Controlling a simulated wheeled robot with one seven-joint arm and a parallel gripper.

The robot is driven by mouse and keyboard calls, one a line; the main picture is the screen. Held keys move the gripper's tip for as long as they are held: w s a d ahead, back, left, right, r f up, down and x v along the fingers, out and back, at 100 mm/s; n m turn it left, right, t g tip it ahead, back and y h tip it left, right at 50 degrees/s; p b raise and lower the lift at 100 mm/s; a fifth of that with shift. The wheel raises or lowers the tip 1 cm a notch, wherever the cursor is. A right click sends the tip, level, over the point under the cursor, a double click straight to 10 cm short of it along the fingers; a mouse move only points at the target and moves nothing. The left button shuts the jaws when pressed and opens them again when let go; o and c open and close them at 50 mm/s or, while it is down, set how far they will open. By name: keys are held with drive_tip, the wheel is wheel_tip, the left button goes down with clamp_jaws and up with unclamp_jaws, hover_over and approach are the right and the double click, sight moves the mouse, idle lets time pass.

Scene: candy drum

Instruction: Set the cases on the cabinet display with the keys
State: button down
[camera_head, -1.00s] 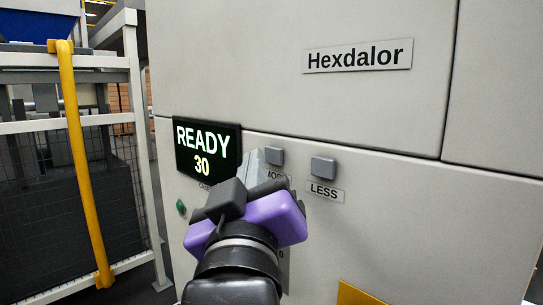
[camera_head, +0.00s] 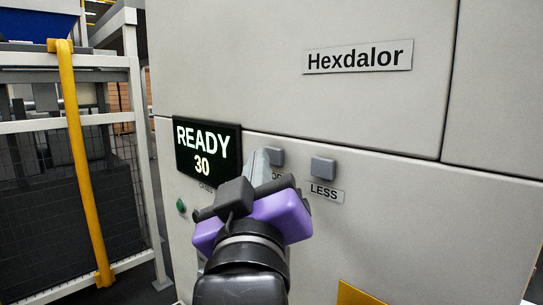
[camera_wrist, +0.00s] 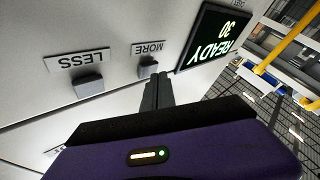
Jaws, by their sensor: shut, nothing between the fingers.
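The cabinet display (camera_head: 207,151) is a dark screen reading READY and 30; it shows upside down in the wrist view (camera_wrist: 209,36). To its right are two grey keys, the MORE key (camera_head: 277,156) and the LESS key (camera_head: 323,166). My gripper (camera_head: 262,162) is shut and empty, with its fingertips just left of the MORE key, partly covering its label. In the wrist view the fingertips (camera_wrist: 158,80) are close to the MORE key (camera_wrist: 148,68), and the LESS key (camera_wrist: 88,86) is farther left. I cannot tell whether the fingertips touch the MORE key.
A green button (camera_head: 181,206) sits below the display. The Hexdalor plate (camera_head: 358,57) is higher on the cabinet. A mesh fence (camera_head: 135,130) with a yellow post (camera_head: 82,165) stands at the left. The cabinet face right of the LESS key is clear.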

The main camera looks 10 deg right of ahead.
drive_tip(key=shift+w+d, duration=0.25)
drive_tip(key=shift+d, duration=0.15)
idle(0.5)
idle(0.3)
drive_tip(key=shift+s+a, duration=0.45)
drive_tip(key=shift+a, duration=0.25)
drive_tip(key=shift+s+a+b, duration=0.35)
drive_tip(key=shift+s+a, duration=0.35)
drive_tip(key=shift+a, duration=0.35)
drive_tip(key=shift+s+a+b, duration=0.3)
drive_tip(key=shift+s+a, duration=0.4)
drive_tip(key=shift+a, duration=0.35)
